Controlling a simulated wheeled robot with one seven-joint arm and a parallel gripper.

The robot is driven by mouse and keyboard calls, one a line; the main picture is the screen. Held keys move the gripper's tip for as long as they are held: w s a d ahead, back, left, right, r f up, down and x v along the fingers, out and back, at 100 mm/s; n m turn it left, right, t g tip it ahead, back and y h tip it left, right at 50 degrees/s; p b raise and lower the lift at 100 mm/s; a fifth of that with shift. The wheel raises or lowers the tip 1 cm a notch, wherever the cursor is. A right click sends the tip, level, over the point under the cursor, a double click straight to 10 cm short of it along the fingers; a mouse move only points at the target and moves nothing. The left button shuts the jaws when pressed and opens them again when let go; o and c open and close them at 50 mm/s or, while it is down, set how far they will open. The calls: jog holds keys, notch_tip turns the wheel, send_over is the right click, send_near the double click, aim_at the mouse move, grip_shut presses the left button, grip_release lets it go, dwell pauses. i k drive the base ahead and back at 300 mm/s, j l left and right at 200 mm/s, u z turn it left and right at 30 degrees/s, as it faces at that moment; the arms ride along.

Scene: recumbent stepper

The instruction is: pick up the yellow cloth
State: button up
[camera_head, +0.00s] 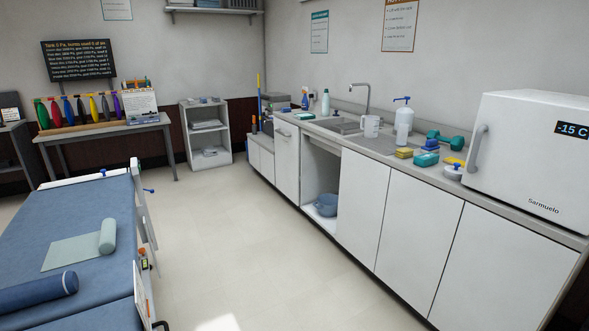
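A small flat yellow item, which looks like the yellow cloth (453,161), lies on the counter at the right, just left of the white freezer box. A small round metal-looking dish with a dark top (453,172) sits in front of it and a teal block (426,159) lies to its left. A yellow block like a sponge (404,153) lies farther left on the counter. My gripper is not in view.
The counter (385,158) also holds a white pump bottle (403,125), a white mug (371,127), teal dumbbells (446,141) and the white freezer box (530,155). A blue padded table (90,240) stands at the left. The floor (250,240) between is clear.

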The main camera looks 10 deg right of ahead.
aim_at(406, 152)
jog(key=i, duration=2.65)
jog(key=i+j+z, duration=0.1)
jog(key=i, duration=1.25)
jog(key=i+z, duration=0.45)
jog(key=k+j, duration=0.05)
jog(key=k, duration=0.1)
